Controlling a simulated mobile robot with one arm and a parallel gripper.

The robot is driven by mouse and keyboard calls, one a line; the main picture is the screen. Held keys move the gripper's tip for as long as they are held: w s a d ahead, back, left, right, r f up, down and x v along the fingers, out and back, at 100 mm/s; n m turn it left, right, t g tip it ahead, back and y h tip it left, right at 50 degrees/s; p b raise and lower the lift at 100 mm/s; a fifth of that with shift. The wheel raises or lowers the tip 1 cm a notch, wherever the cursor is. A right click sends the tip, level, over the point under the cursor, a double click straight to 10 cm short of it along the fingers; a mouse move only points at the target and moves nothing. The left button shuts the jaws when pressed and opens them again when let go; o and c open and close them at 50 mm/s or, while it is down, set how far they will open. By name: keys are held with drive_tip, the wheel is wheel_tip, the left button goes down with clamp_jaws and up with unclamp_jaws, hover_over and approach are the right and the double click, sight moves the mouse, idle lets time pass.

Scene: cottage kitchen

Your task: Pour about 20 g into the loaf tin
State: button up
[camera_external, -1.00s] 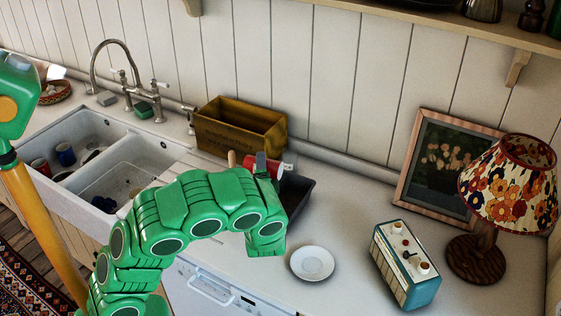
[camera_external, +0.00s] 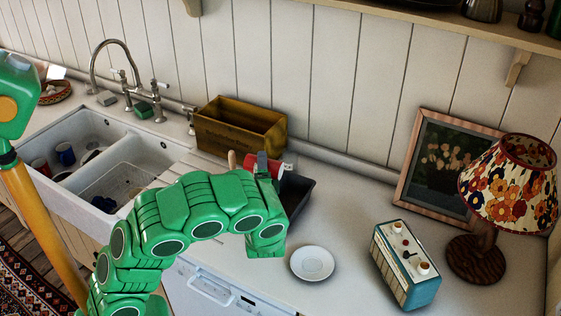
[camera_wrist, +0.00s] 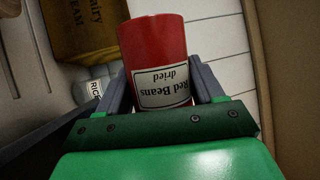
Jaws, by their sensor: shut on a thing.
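A red can labelled "Red Beans dried" (camera_wrist: 158,45) is in my gripper (camera_wrist: 163,82), with a finger on each side of it. In the external view the red can (camera_external: 262,167) lies well over on its side above the dark loaf tin (camera_external: 303,196). The arm and can hide much of the tin. The can's mouth is turned away from the wrist camera. I cannot see any beans falling or how much is in the tin.
A yellow-brown wooden box (camera_external: 240,128) stands behind the can. A white saucer (camera_external: 312,263), a blue radio (camera_external: 405,264) and a lamp (camera_external: 508,185) stand to the right. The sink (camera_external: 130,172) is left.

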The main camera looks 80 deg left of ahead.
drive_tip(key=shift+w+d+r+m+t, duration=0.2)
drive_tip(key=shift+r+m+t, duration=0.25)
drive_tip(key=shift+m, duration=0.55)
drive_tip(key=shift+w+d+r+m+t, duration=0.1)
drive_tip(key=shift+w+r+m+t, duration=0.2)
drive_tip(key=shift+m+t, duration=0.5)
idle(2.4)
